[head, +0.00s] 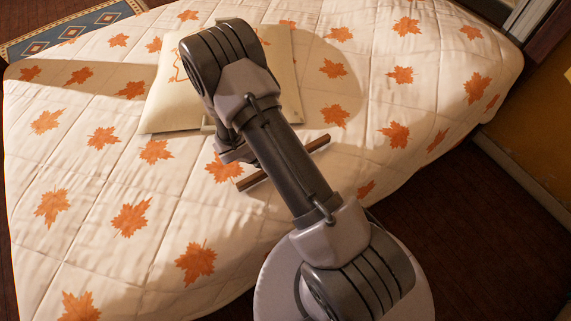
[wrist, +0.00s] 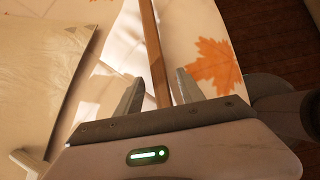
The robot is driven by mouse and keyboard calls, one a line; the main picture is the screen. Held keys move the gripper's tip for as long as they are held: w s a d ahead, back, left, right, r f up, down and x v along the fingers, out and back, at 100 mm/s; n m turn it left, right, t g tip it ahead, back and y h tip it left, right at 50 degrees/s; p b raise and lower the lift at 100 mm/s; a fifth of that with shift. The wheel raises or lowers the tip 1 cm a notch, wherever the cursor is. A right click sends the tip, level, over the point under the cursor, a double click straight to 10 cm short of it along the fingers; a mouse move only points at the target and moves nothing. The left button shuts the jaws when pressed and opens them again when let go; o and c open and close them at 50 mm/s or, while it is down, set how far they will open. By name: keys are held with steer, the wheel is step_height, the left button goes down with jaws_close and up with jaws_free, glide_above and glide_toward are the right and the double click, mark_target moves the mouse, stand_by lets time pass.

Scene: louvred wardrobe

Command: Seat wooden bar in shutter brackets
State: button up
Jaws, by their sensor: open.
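The wooden bar (head: 252,180) is a thin brown stick lying on the leaf-patterned quilt of the bed (head: 95,215), its middle hidden under my arm in the head view. In the wrist view the bar (wrist: 153,45) runs up the picture between the two fingers of my gripper (wrist: 158,78). The fingers are open, with a gap showing on each side of the bar. In the head view my arm covers most of the gripper. No shutter brackets are in view.
The quilt to the left and right is clear. Dark floor (head: 475,240) lies beyond the bed's right edge, and a patterned rug (head: 60,38) at the far left.

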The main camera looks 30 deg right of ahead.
steer(key=shift+d+f, duration=0.35)
steer(key=shift+f, duration=0.05)
steer(key=shift+r, duration=0.1)
jaws_close()
steer(key=shift+r, duration=0.1)
